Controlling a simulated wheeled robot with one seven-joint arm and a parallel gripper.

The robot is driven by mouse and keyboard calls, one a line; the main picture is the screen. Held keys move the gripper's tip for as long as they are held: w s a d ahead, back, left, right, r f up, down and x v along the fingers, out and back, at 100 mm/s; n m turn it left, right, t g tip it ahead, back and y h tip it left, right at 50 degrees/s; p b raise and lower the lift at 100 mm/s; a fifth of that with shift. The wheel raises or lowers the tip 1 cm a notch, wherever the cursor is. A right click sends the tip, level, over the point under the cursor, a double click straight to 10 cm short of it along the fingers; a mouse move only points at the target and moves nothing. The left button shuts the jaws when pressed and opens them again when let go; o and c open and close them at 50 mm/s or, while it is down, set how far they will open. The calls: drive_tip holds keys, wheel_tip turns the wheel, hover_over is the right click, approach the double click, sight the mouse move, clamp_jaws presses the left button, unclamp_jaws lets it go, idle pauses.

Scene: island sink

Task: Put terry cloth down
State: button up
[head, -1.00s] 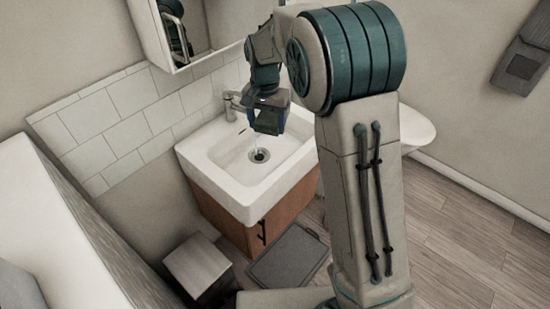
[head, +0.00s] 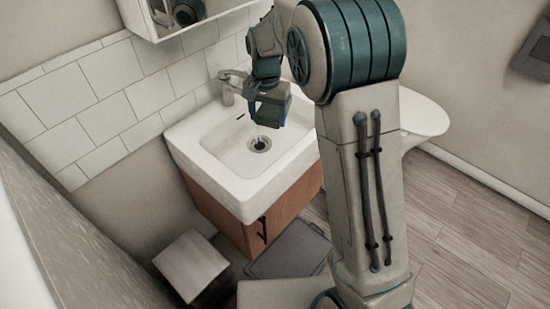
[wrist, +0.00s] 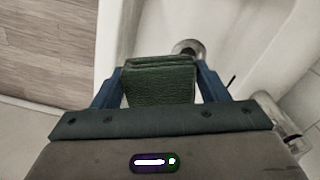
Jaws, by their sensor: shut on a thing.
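The terry cloth (wrist: 160,84) is dark green and folded in layers. In the wrist view it sits between the two blue fingers of my gripper (wrist: 159,70), which is shut on it. In the head view my gripper (head: 268,112) hangs above the white sink (head: 228,148), near the faucet and over the back part of the basin. The cloth is hard to make out in the head view. The wrist view shows the white sink and its drain (wrist: 188,48) beyond the cloth.
A faucet (head: 232,84) stands at the back left of the sink. A wooden cabinet (head: 275,220) is below it. A small bin (head: 190,264) and a grey mat (head: 290,250) are on the floor. A white toilet (head: 422,118) stands to the right. A mirror cabinet hangs above.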

sight(269, 163)
wheel_tip(269, 163, down, 17)
drive_tip(key=shift+f, duration=0.1)
idle(0.3)
drive_tip(key=shift+f, duration=0.15)
drive_tip(key=o, duration=0.9)
drive_tip(key=shift+c, duration=0.2)
